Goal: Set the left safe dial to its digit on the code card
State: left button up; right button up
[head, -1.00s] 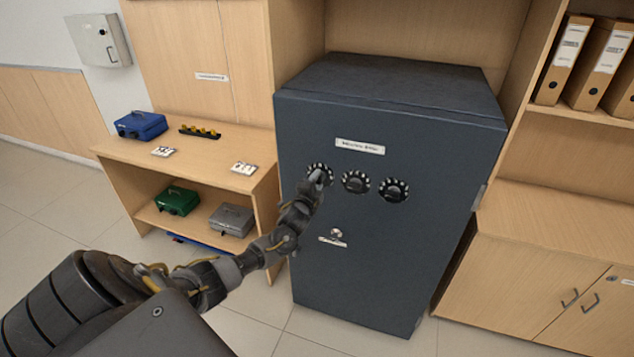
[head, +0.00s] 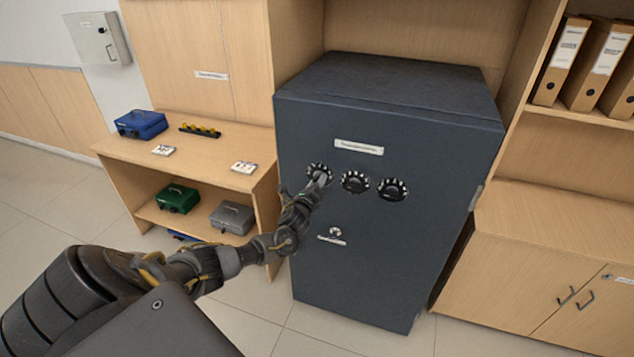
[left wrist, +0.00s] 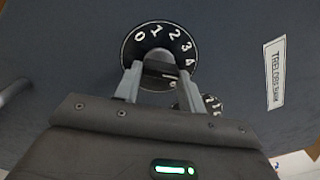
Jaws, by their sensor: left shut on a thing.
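The dark grey safe (head: 400,255) has three black dials in a row. My left gripper (head: 322,178) is at the left dial (head: 315,168). In the left wrist view my left gripper (left wrist: 152,72) has its two fingers shut on the knob of the left dial (left wrist: 178,48), whose white digits 0 to 4 show around the top. The middle dial (head: 355,182) and right dial (head: 392,189) are free. My right gripper is out of view.
A wooden cabinet (head: 550,240) stands at right.

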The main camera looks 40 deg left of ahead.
pick_arm(q)
jog(key=shift+a+m+p, duration=0.1)
jog(key=shift+m+p, duration=1.15)
jog(key=shift+m, duration=3.05)
jog(key=shift+f, duration=0.1)
jog(key=o, duration=1)
jog(key=v, duration=1)
jog(key=shift+s+b, duration=0.35)
jog(key=shift+b, duration=0.05)
